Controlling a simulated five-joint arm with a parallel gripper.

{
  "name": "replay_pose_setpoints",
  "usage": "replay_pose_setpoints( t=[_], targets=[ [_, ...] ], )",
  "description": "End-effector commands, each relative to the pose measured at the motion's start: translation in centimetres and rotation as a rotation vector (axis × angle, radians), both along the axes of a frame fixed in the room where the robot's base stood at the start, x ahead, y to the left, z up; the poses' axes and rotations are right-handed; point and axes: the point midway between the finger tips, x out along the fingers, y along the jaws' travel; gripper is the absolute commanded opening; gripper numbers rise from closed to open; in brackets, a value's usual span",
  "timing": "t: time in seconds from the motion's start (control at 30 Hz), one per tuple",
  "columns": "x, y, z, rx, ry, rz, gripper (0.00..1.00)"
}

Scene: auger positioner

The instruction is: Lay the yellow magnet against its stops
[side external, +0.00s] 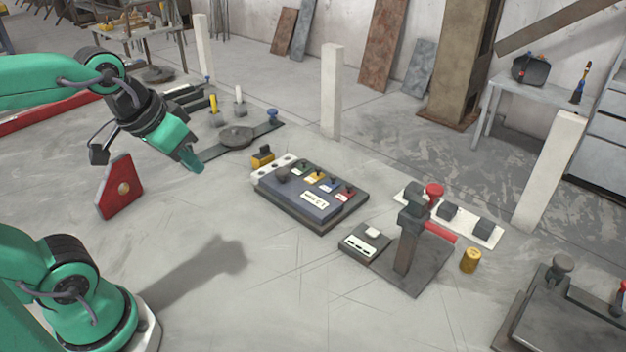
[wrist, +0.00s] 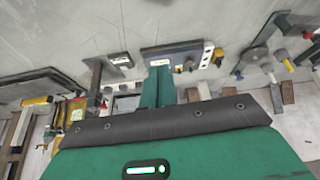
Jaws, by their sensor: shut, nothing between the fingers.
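A small yellow block with a dark top (side external: 262,156), which looks like the yellow magnet, sits on the floor at the back left corner of the dark button panel (side external: 322,204). It also shows in the wrist view (wrist: 219,57), beside the panel's white holed strip. My gripper (side external: 194,165) is shut and empty, in the air to the left of the yellow block and clear of it. Its closed fingers also show in the wrist view (wrist: 160,74). I cannot tell which edges are the magnet's stops.
A red triangular block (side external: 120,187) stands left of my gripper. A long bar with a round disc (side external: 237,136) lies behind it. A clamp post with a red knob (side external: 433,192) and a yellow cylinder (side external: 470,260) stand at right. The front middle floor is clear.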

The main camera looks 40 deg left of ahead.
Motion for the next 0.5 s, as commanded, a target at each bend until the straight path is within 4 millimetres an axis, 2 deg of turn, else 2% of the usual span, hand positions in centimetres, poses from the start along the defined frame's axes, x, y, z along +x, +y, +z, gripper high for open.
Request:
replay_pose_setpoints(
  t=[0.3,0.5],
  targets=[
    [5.5,2.0,2.7,-0.058,0.059,0.181,0.0],
    [9.4,3.8,3.8,-0.096,0.097,0.306,0.0]
  ],
)
